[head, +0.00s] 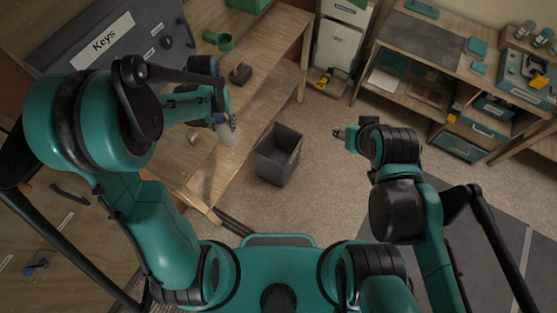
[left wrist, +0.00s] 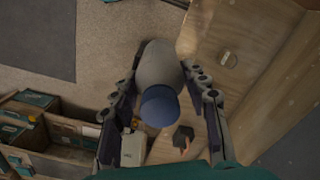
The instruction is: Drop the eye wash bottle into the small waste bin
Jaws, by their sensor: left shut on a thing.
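The eye wash bottle is pale grey with a blue cap; it shows in the head view (head: 225,134) and the left wrist view (left wrist: 158,66). My left gripper (head: 226,120) is shut on it, with one finger on each side in the left wrist view, and holds it near the wooden table's right edge. The small waste bin (head: 269,167) is a dark grey, open-topped box on the floor, right of and a little below the bottle in the head view. My right gripper (head: 340,133) is right of the bin, away from it; its finger opening is too small to judge.
Shelving (head: 425,95) and a white cabinet (head: 338,47) stand at the back. Carpet (head: 315,125) is clear around the bin.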

